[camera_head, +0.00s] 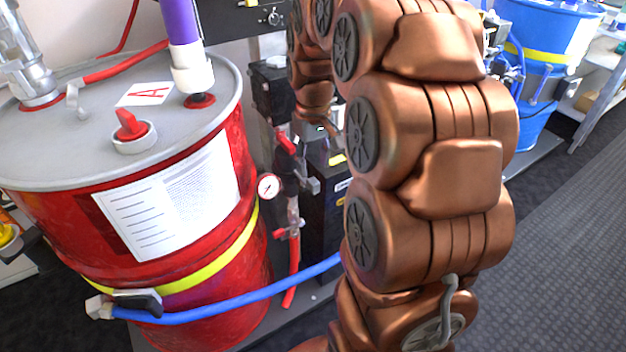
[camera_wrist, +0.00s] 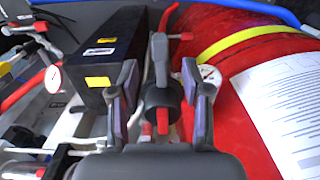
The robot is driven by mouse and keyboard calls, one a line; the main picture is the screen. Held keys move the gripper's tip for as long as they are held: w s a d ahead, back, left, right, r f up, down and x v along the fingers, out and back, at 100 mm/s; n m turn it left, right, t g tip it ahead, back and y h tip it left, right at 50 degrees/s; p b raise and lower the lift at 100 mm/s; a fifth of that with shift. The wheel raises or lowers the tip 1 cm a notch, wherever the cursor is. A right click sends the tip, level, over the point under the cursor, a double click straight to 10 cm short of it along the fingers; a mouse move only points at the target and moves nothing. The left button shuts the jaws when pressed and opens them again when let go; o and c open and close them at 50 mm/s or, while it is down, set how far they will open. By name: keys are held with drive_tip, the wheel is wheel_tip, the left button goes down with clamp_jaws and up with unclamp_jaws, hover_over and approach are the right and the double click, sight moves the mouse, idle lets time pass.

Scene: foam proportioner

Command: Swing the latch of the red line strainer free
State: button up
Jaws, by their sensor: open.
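The red line strainer (camera_head: 289,172) stands beside the red drum, with red handles and a pressure gauge (camera_head: 268,187) on its line. In the wrist view, its dark round body (camera_wrist: 160,95) lies between the fingers of my gripper (camera_wrist: 158,76), with a red tab (camera_wrist: 163,122) pointing towards the palm. I cannot tell for sure whether this tab is the latch. My gripper is open, one finger on each side of the fitting, and no clear grip shows. In the head view my copper arm hides much of the area right of the strainer.
The red drum (camera_head: 190,262) fills the left, with a blue hose (camera_head: 230,301) across its front. A black box (camera_wrist: 112,55) stands close left of the fingers in the wrist view. A blue drum (camera_head: 540,35) stands back right. Grey floor (camera_head: 570,240) is clear at right.

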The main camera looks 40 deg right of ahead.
sight(313, 181)
wheel_tip(313, 181, down, 6)
drive_tip(key=shift+r, duration=0.25)
clamp_jaws()
idle(0.3)
